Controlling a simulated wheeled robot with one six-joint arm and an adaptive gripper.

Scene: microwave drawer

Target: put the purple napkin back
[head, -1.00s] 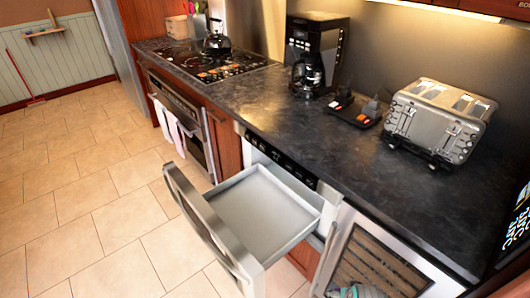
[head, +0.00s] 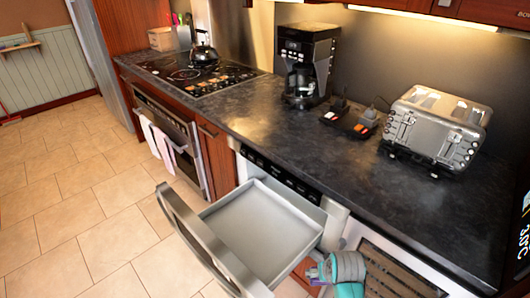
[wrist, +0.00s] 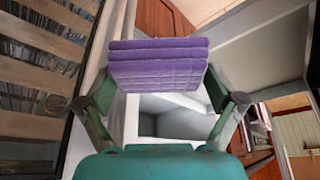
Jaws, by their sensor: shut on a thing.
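The purple napkin (wrist: 158,62) is a thick folded, quilted stack in the wrist view. My gripper (wrist: 158,90) is shut on it, with one finger at each side edge. In the head view my gripper (head: 318,272) is low, just right of the open microwave drawer (head: 258,228). A small purple bit of the napkin shows there at the fingertips. The drawer is pulled out and its pale tray is empty. In the wrist view the drawer's light inside (wrist: 178,122) shows behind and below the napkin, partly hidden by it.
The dark counter (head: 250,120) runs above the drawer with a toaster (head: 437,128), a coffee maker (head: 303,68) and a kettle (head: 203,50). Towels (head: 160,145) hang at the oven. A slatted cabinet front (head: 395,275) is beside my gripper. The tiled floor (head: 90,200) is clear.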

